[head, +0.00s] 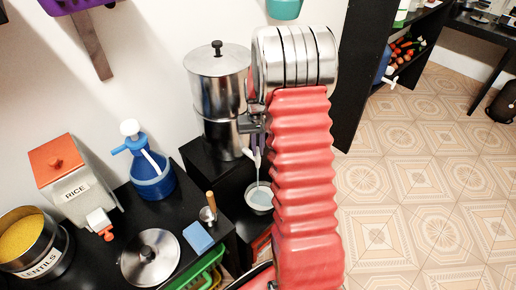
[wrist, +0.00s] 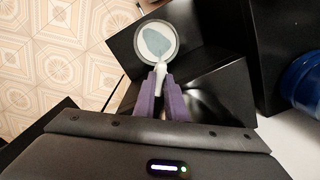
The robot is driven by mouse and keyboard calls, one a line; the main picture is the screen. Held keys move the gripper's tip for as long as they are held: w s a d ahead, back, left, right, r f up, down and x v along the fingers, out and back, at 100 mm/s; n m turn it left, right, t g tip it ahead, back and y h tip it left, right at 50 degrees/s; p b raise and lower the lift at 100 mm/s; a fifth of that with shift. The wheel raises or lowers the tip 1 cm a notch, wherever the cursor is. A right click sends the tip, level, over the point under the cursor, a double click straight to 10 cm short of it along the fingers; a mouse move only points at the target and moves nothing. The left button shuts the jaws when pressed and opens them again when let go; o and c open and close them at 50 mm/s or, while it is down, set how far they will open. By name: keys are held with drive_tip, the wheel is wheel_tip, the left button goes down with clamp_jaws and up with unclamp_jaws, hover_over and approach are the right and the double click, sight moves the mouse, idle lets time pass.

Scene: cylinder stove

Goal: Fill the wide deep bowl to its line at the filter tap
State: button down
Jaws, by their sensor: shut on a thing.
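The steel filter (head: 217,90) stands on a black stand against the wall, its tap partly hidden by my gripper. The bowl (head: 258,199) sits on a lower black step below the tap, with pale water inside. A thin pale stream seems to run down into it. The bowl (wrist: 174,56) also shows from above in the wrist view, with a blue-grey patch of water. Its fill line cannot be made out. My gripper (head: 257,153), with purple fingers (wrist: 160,95) in the wrist view, is shut on a pale piece that looks like the tap's lever (wrist: 161,76).
On the black counter left of the stand are a blue jug (head: 150,178), a steel lid (head: 150,257), a blue sponge (head: 198,237), a rice box (head: 75,178) and a lentils tin (head: 33,243). The tiled floor (head: 420,200) at right is clear.

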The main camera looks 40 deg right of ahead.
drive_tip(key=shift+m, duration=0.5)
drive_tip(key=m, duration=0.4)
drive_tip(key=shift+m, duration=0.3)
drive_tip(key=m, duration=0.5)
idle(0.6)
drive_tip(key=c, duration=1.8)
unclamp_jaws()
drive_tip(key=shift+r, duration=0.1)
wheel_tip(320, 180, up, 14)
drive_tip(key=shift+f, duration=0.25)
